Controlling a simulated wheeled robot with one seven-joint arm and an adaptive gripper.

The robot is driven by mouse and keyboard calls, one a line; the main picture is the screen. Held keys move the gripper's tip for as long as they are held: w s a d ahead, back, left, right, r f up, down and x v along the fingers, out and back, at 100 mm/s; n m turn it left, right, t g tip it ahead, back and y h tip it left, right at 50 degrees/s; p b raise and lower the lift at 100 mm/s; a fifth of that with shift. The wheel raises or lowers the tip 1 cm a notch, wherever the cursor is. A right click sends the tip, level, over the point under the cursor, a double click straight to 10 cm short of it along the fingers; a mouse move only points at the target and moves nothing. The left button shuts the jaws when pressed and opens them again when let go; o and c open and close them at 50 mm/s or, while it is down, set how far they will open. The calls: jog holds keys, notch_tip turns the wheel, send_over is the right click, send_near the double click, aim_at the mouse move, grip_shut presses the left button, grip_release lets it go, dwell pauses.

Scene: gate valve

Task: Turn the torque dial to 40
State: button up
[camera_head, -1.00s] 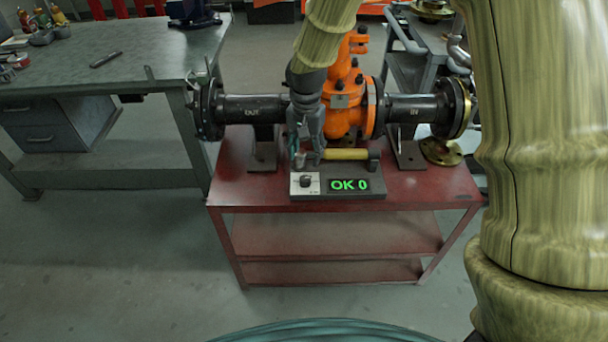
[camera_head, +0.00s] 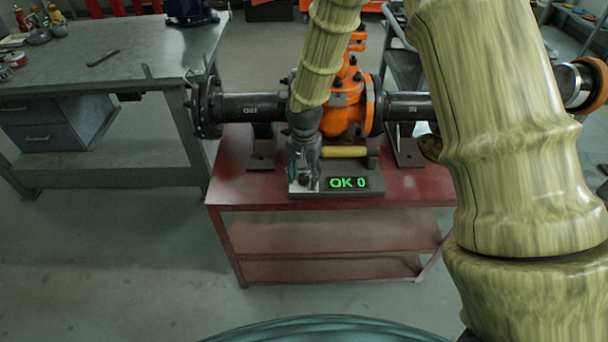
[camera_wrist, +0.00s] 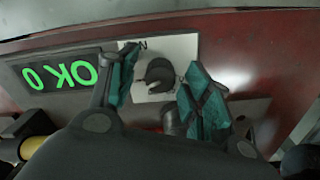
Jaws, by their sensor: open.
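The torque dial is a dark round knob (camera_wrist: 158,75) on a white plate (camera_wrist: 182,50), seen in the wrist view between my open fingertips. The display (camera_head: 348,183) beside it reads "OK 0" in green; in the wrist view the display (camera_wrist: 62,75) appears upside down. My gripper (camera_head: 303,177) is over the dial end of the dark panel in the head view and hides the knob there. In the wrist view my gripper (camera_wrist: 160,85) has its teal fingers apart, one on each side of the knob. I cannot tell whether either finger touches it.
The panel sits at the front of a red cart (camera_head: 250,188). A grey workbench (camera_head: 110,75) stands at the left. The floor in front is clear.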

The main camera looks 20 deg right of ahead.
jog(key=shift+f, duration=0.1)
jog(key=shift+c, duration=0.4)
jog(key=c, duration=1)
jog(key=n+p, duration=0.2)
jog(key=shift+r+n+p, duration=0.2)
jog(key=shift+n+p, duration=0.1)
jog(key=n+p, duration=0.3)
jog(key=n, duration=0.2)
jog(key=shift+n, duration=0.3)
jog(key=n+p, duration=0.2)
jog(key=n, duration=0.3)
jog(key=shift+f+p, duration=0.1)
jog(key=shift+p, duration=0.3)
jog(key=shift+f+n+p, duration=0.1)
jog(key=shift+n+p, duration=0.65)
jog(key=shift+n, duration=1.45)
